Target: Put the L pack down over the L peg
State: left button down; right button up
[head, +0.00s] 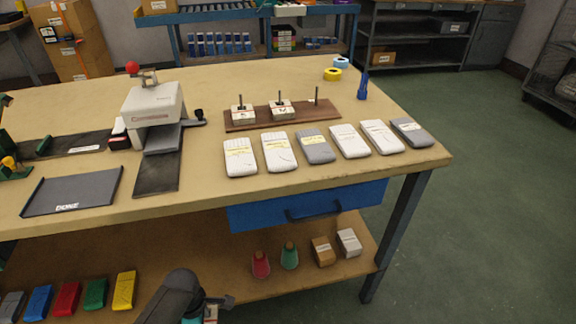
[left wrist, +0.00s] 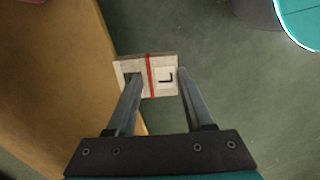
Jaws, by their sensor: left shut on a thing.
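The L pack (left wrist: 165,78) is a small pale block with a red band, a dark slot and a black L on its label. My left gripper (left wrist: 156,80) is shut on it, one finger at each side, low beside the table's front edge. In the head view only a bit of the pack (head: 211,314) shows at the bottom edge. A brown peg board (head: 300,116) lies on the table. Its right peg (head: 317,95) is bare; no letter on it is legible. The left and middle pegs each carry a pack (head: 242,114), (head: 281,109). My right gripper is not in view.
Several grey and white packets (head: 316,147) lie in a row in front of the peg board. A white press (head: 152,106) stands to its left, a blue cone (head: 362,87) to its right. A blue drawer (head: 305,205) sits under the tabletop.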

pick_arm(q)
jog(key=d+r+m, duration=0.2)
jog(key=r+m, duration=0.7)
jog(key=r, duration=1)
jog(key=w+d+r+m, duration=0.1)
jog(key=d+r+m, duration=0.2)
jog(key=r+m, duration=0.7)
notch_tip(320, 180, up, 10)
jog(key=shift+w+d+f, duration=0.2)
jog(key=shift+d, duration=0.05)
jog(key=shift+a, duration=0.1)
